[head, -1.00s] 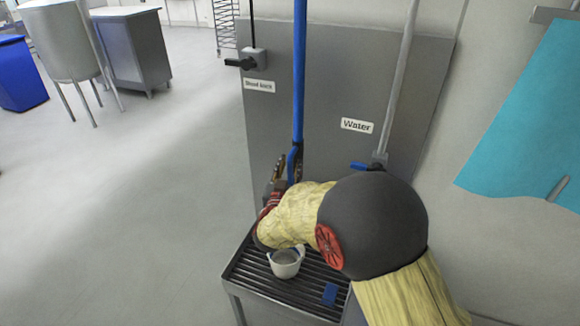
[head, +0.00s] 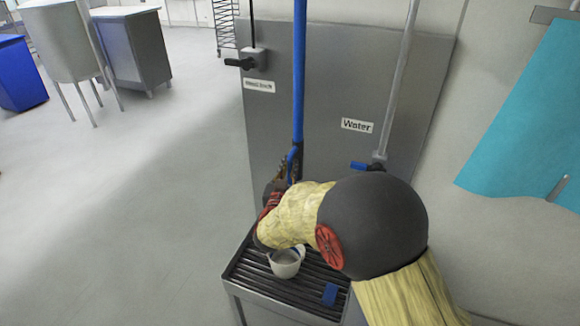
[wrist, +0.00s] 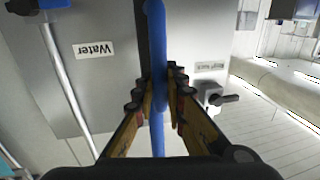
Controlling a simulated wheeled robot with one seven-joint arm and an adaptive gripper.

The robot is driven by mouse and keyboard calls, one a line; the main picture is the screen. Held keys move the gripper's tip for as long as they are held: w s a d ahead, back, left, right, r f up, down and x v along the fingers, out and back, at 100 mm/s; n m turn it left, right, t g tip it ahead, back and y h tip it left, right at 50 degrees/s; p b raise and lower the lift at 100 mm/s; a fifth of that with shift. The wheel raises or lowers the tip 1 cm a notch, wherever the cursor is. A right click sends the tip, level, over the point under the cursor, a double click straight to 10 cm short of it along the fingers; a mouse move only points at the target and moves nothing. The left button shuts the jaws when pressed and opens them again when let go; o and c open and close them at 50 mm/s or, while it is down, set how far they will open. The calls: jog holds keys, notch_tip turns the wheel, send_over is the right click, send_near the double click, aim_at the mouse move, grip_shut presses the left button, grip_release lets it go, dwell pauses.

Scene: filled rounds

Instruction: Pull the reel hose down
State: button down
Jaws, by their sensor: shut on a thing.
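The blue reel hose (head: 299,70) hangs straight down in front of a grey panel in the head view. My gripper (head: 290,170) is at the hose's lower part, partly hidden behind my own arm. In the wrist view the hose (wrist: 156,60) runs between the two fingers of my gripper (wrist: 160,92). The fingers are closed around it from both sides. The hose's lower end is hidden by my arm in the head view.
The grey panel (head: 340,80) carries a black-handled valve (head: 248,61) and a blue-handled water valve (head: 368,165). Open floor lies left.

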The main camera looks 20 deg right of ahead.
jog(key=shift+f, duration=0.15)
notch_tip(320, 180, down, 23)
jog(key=b, duration=1.5)
jog(key=shift+r+b, duration=0.2)
jog(key=shift+b, duration=0.1)
jog(key=c, duration=1.9)
grip_release()
jog(key=shift+r, duration=0.15)
jog(key=v, duration=1.2)
